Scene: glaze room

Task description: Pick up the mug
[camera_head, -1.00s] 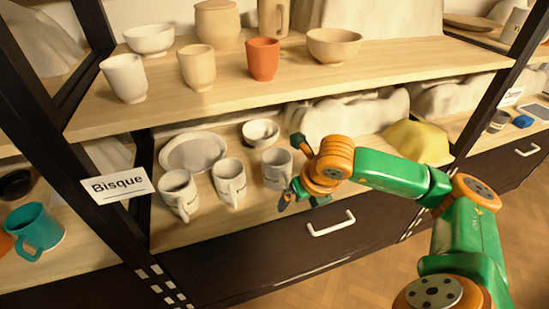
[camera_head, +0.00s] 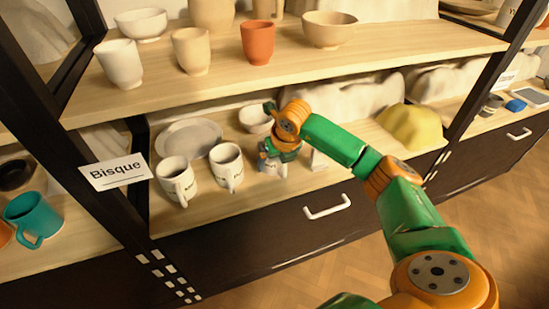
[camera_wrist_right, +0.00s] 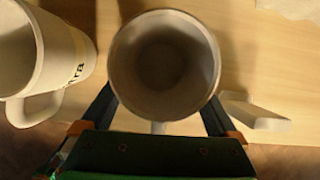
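Several pale grey mugs stand on the lower shelf. The left mug (camera_head: 177,181) and the middle mug (camera_head: 227,168) stand clear of my gripper. The third mug (camera_head: 268,165) is mostly hidden behind my right gripper (camera_head: 277,158). In the right wrist view this mug (camera_wrist_right: 163,65) is upright and seen from above, looking empty, with its handle towards the gripper's palm. The right gripper's fingers (camera_wrist_right: 158,108) lie on either side of it, their tips hidden below the rim, so contact cannot be told. My left gripper is not in view.
A plate (camera_head: 190,138) and a small bowl (camera_head: 256,119) sit behind the mugs. The upper shelf (camera_head: 290,64) overhangs, with cups and bowls on it. A small white block or card (camera_wrist_right: 254,112) lies right of the gripper. A drawer handle (camera_head: 327,207) is below.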

